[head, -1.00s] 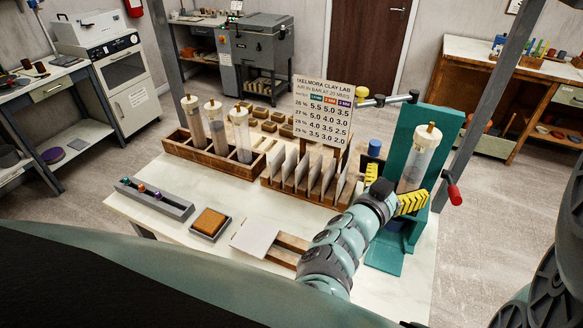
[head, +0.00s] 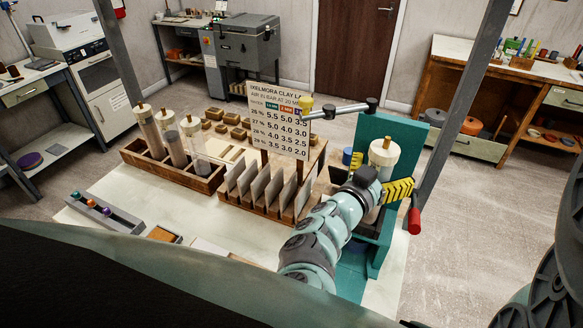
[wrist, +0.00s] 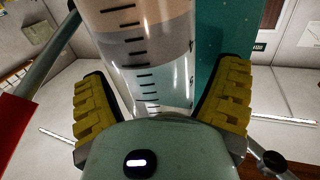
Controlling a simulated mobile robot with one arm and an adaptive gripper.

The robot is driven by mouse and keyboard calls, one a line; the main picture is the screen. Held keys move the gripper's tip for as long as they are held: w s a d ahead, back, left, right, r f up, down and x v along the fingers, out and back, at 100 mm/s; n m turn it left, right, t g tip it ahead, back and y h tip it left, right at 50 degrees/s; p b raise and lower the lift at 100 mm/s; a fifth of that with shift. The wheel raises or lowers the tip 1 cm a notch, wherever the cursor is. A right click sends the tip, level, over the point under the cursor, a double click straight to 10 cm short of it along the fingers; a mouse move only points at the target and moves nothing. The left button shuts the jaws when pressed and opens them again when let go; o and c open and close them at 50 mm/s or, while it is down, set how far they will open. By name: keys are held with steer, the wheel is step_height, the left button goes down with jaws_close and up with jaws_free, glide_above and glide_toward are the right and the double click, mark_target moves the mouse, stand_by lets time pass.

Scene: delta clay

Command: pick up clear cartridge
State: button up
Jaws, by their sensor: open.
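A clear cartridge (head: 384,152) with a tan cap stands upright in the teal press (head: 398,135). Its lower part is hidden behind my gripper in the head view. In the wrist view the cartridge (wrist: 150,55) shows black graduation marks and pale and grey contents. My gripper (head: 378,178) has yellow ribbed fingers, one on each side of the cartridge. In the wrist view the gripper (wrist: 160,85) is open, with visible gaps between fingers and tube. Three more clear cartridges (head: 172,148) lean or stand in the wooden rack (head: 185,178) at the left.
The sign (head: 277,120) stands behind a wooden rack of upright tiles (head: 265,190), left of my arm. The press has a red-ended handle (head: 414,220) on its right. A grey tray with coloured knobs (head: 104,213) lies at the table's left. Floor right of the table is clear.

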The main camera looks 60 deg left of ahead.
steer(key=shift+s, duration=0.2)
steer(key=shift+c, duration=0.7)
jaws_close()
steer(key=shift+r, duration=0.15)
